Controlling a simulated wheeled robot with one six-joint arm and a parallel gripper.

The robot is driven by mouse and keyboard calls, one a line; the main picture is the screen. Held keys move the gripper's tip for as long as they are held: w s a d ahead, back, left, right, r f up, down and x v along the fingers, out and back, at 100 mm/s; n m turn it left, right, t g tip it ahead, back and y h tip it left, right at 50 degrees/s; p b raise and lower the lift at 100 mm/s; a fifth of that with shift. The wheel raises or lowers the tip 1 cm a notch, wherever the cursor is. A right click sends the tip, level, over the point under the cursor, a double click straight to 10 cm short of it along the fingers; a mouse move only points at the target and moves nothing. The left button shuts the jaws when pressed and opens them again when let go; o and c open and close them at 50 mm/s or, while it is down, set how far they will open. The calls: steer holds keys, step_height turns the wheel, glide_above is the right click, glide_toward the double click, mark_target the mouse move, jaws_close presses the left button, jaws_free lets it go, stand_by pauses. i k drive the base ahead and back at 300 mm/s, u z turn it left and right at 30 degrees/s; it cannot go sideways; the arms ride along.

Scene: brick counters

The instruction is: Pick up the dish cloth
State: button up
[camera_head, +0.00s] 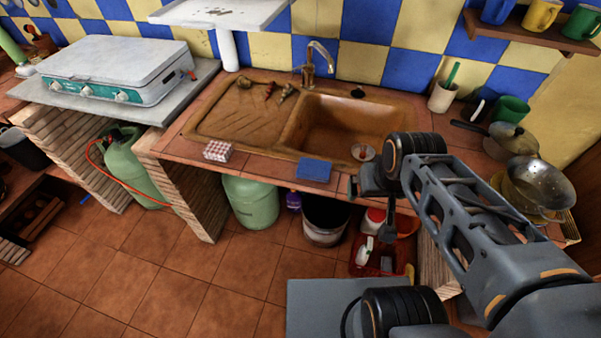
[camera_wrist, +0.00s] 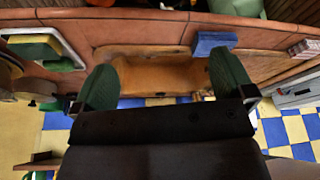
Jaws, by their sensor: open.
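A folded blue cloth (camera_head: 314,170), which looks like the dish cloth, lies flat on the tiled front edge of the counter, before the sink. In the wrist view the blue cloth (camera_wrist: 213,42) shows near the tip of the right-hand finger; I cannot tell if they touch. My gripper (camera_wrist: 163,64) is open, with nothing between its green-padded fingers. In the head view my gripper (camera_head: 372,188) hangs at the counter's front edge, to the right of the cloth, partly hidden by my own wrist.
The brown sink (camera_head: 345,120) lies behind the cloth. A small red-and-white checked block (camera_head: 217,151) sits to the left on the counter edge. Pans and a colander (camera_head: 538,182) stand at the right. A bucket (camera_head: 326,220) and a green gas bottle (camera_head: 250,203) stand below.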

mark_target(308, 168)
steer(key=u, duration=2.3)
steer(key=i, duration=1.75)
steer(key=z, duration=3.2)
